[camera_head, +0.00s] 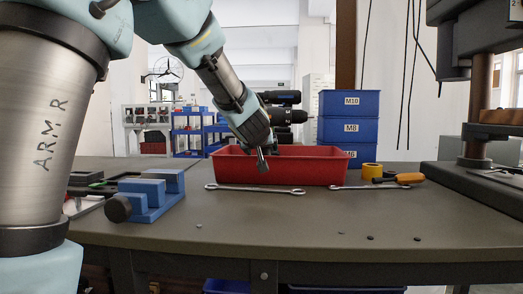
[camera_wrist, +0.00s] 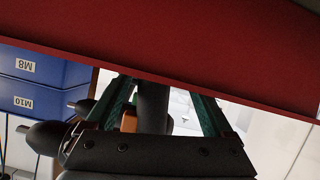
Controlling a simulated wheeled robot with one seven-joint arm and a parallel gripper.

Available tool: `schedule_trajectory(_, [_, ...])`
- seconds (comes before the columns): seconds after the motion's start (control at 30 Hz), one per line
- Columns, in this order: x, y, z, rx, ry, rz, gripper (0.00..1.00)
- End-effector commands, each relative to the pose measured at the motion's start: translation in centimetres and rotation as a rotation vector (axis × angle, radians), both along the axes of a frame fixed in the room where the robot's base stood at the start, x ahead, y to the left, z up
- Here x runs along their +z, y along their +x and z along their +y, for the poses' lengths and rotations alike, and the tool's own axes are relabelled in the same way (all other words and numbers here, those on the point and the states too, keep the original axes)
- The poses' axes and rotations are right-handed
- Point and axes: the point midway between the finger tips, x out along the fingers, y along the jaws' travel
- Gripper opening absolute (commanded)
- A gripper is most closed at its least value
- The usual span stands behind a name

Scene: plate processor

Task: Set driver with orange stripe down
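Two dark power drivers show beside my gripper at the red bin, the upper one (camera_head: 283,97) and the lower one (camera_head: 288,116), both with chucks toward the right. I cannot make out an orange stripe on either in the head view. In the wrist view a dark upright cylinder (camera_wrist: 153,103) and an orange patch (camera_wrist: 128,121) show between green bars. A dark chuck (camera_wrist: 45,137) shows at left. Whether my fingers are closed on a driver is unclear.
The red bin (camera_head: 315,168) stands on the workbench (camera_head: 290,220). Two wrenches (camera_head: 255,189) (camera_head: 365,187) lie before it. A yellow tape roll (camera_head: 372,171) and an orange-handled tool (camera_head: 408,178) lie right, near a press (camera_head: 478,110). A blue vise-like block (camera_head: 150,197) sits left. The bench front is mostly clear.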

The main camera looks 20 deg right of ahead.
Motion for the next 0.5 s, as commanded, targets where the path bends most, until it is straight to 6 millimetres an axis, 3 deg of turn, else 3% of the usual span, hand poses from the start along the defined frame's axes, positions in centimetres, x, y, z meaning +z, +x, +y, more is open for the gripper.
schedule_trajectory(0.27, [0.4,0.0,0.0,0.000,0.000,-0.001,0.86])
schedule_trajectory(0.5, [2.1,-2.9,1.7,-0.001,-0.002,-0.002,0.86])
